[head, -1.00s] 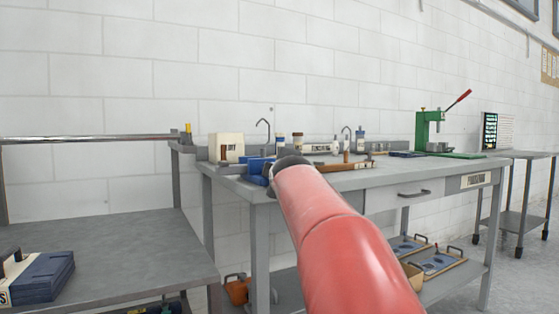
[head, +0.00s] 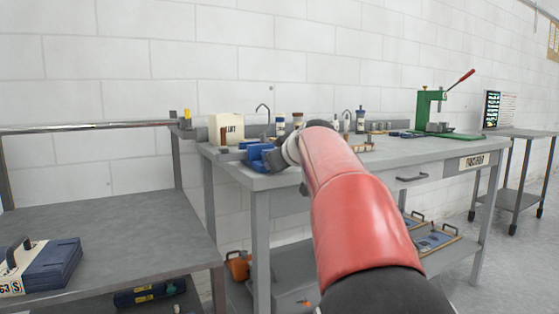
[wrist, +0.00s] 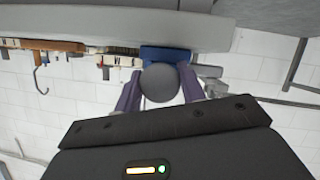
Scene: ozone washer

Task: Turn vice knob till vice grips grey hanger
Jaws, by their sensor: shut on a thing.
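The blue vice (head: 264,156) is at the left front corner of the grey workbench in the head view. It also shows in the wrist view (wrist: 165,54), behind a round grey knob (wrist: 160,83). My gripper (wrist: 161,76) has its two purple fingers on either side of the knob and is shut on it. In the head view my red arm hides the fingers and the knob. A thin grey hook, perhaps the grey hanger (head: 264,107), rises behind the vice. I cannot tell whether the vice jaws touch it.
The workbench (head: 385,172) holds a cream box (head: 226,128), bottles (head: 361,120) and a green press (head: 430,110). A lower grey table (head: 110,235) with a blue case (head: 42,265) stands at the left. A white block wall is close behind.

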